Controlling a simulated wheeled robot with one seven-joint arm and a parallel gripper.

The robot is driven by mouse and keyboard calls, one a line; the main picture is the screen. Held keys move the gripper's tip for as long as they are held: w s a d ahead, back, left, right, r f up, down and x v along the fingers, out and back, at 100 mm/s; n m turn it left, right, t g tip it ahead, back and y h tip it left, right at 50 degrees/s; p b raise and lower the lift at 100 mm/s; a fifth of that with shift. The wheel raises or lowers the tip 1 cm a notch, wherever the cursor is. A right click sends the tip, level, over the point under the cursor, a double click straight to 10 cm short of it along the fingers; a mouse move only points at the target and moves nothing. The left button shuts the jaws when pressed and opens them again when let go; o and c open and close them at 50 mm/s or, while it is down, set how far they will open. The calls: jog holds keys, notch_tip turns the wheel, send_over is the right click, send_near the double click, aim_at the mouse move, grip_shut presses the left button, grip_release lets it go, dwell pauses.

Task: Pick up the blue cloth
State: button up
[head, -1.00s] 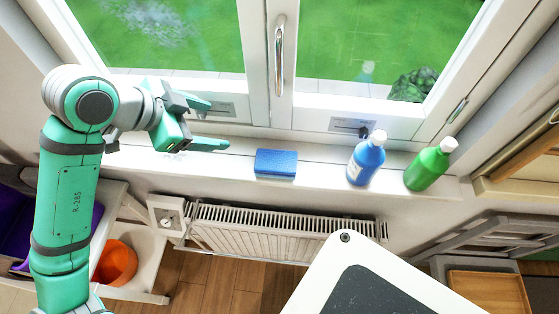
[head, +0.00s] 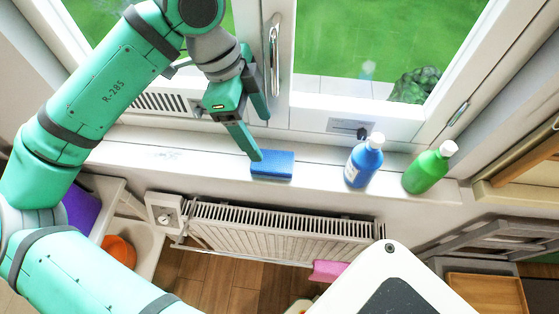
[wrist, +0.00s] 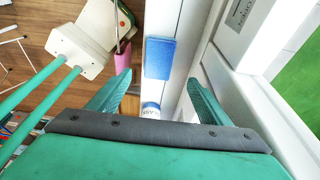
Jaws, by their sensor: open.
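The blue cloth (head: 272,165) is a small folded rectangular block lying on the white windowsill, left of the blue bottle. It also shows in the wrist view (wrist: 160,58), ahead of and between my two fingers. My gripper (head: 262,138) is open and empty, just above and behind the cloth in the head view. One finger's tip overlaps the cloth's upper left edge in that view; I cannot tell whether it touches. In the wrist view my gripper (wrist: 160,90) has its fingers spread wider than the cloth.
A blue bottle (head: 364,163) and a green bottle (head: 428,170) stand on the sill to the right. The window handle (head: 274,55) and frame are close behind my gripper. A radiator (head: 280,233) is below the sill. The sill between cloth and blue bottle is clear.

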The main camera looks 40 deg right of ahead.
aim_at(272, 161)
jog(key=shift+a+x, duration=0.1)
jog(key=shift+x, duration=2.3)
jog(key=shift+a+x, duration=0.15)
jog(key=shift+x, duration=2.3)
jog(key=shift+s+f, duration=0.1)
jog(key=shift+f, duration=0.15)
jog(key=c, duration=1.1)
